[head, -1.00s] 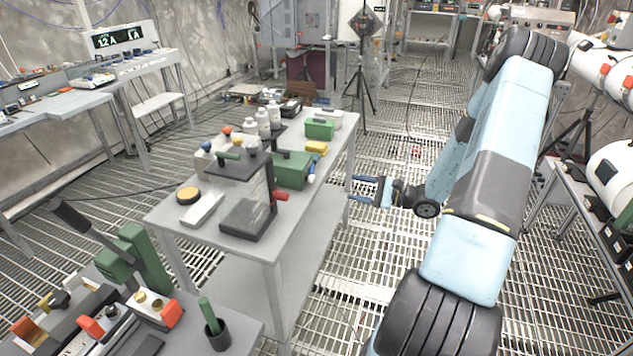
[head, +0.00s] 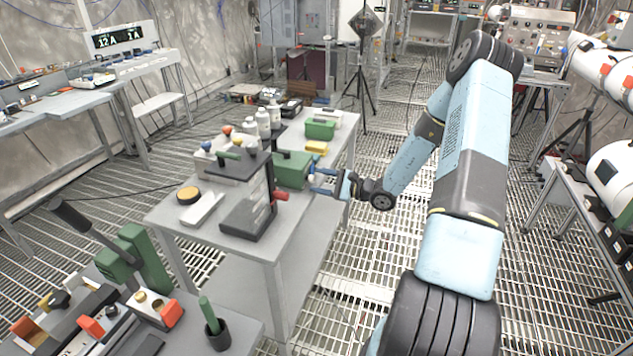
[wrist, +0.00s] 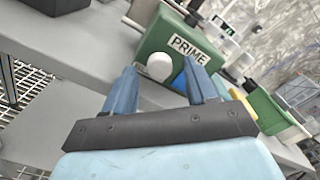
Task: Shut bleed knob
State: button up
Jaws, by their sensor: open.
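A green box (head: 291,171) stands on the grey table, and in the wrist view it (wrist: 208,70) carries a PRIME label. A white rounded knob (wrist: 159,67) sticks out of its near side, with a blue part (wrist: 180,82) beside it, partly hidden by a finger. No label marks either as the bleed knob. My gripper (head: 313,181) is open at the table's right edge, fingers pointing at the box. In the wrist view the white knob appears between my fingertips (wrist: 160,72); I cannot tell whether they touch it.
A dark stand with a red knob (head: 280,195) is left of my gripper on the same table (head: 300,222). White bottles (head: 263,122), a smaller green box (head: 320,129) and a yellow block (head: 316,147) stand farther back. Open grating floor lies right of the table.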

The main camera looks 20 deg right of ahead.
jog(key=shift+w+a, duration=0.3)
jog(key=shift+a, duration=0.1)
jog(key=c, duration=1)
jog(key=shift+a, duration=0.1)
jog(key=shift+c, duration=0.3)
